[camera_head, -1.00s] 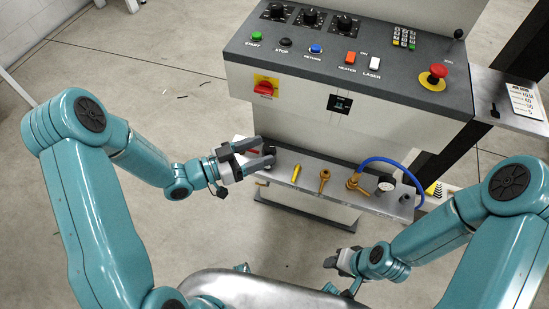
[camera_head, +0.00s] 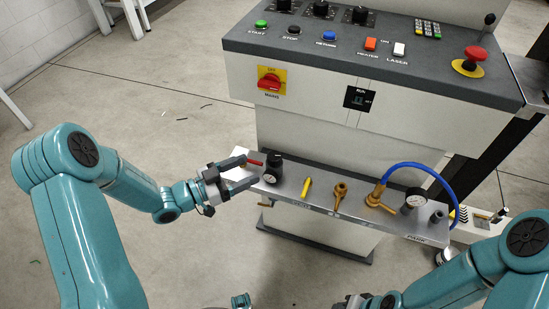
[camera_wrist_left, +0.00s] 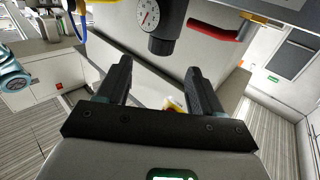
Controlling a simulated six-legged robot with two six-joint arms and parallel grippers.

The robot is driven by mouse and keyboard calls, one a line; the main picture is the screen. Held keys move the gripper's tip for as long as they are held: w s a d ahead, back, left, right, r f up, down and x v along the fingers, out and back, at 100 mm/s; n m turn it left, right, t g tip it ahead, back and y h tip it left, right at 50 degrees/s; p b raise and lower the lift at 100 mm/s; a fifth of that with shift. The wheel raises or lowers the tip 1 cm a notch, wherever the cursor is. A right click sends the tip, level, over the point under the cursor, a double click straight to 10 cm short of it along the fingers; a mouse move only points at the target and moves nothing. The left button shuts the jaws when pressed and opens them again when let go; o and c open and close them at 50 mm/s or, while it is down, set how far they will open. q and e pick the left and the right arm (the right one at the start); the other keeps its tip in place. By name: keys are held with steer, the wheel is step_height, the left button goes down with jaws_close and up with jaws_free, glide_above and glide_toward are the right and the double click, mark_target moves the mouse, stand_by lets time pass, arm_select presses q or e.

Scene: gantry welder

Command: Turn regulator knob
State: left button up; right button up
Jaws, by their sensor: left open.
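The black regulator (camera_head: 274,163) with a small round white gauge stands at the left part of the grey shelf. It also shows at the top of the left wrist view (camera_wrist_left: 170,30), with its dark cylindrical end pointing toward me. My left gripper (camera_head: 250,172) is open and empty, its fingers pointing at the regulator from the left. In the left wrist view its two fingers (camera_wrist_left: 158,70) are apart, and the regulator is beyond their tips, between their lines. My right gripper (camera_head: 352,301) is only partly in view at the bottom edge; its fingers are cut off.
A red-handled item (camera_head: 253,162) lies by the left shelf end. On the shelf (camera_head: 322,205), a yellow stick (camera_head: 306,188), brass fittings (camera_head: 340,194) and a blue hose (camera_head: 420,168) are to the right. The control panel (camera_head: 330,50) overhangs behind.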

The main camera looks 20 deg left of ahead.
mark_target(268, 160)
arm_select(q)
steer(key=x, duration=0.9)
steer(key=shift+w+d+b, duration=0.2)
steer(key=shift+w+b, duration=0.05)
steer(key=shift+b, duration=0.1)
steer(key=c, duration=0.9)
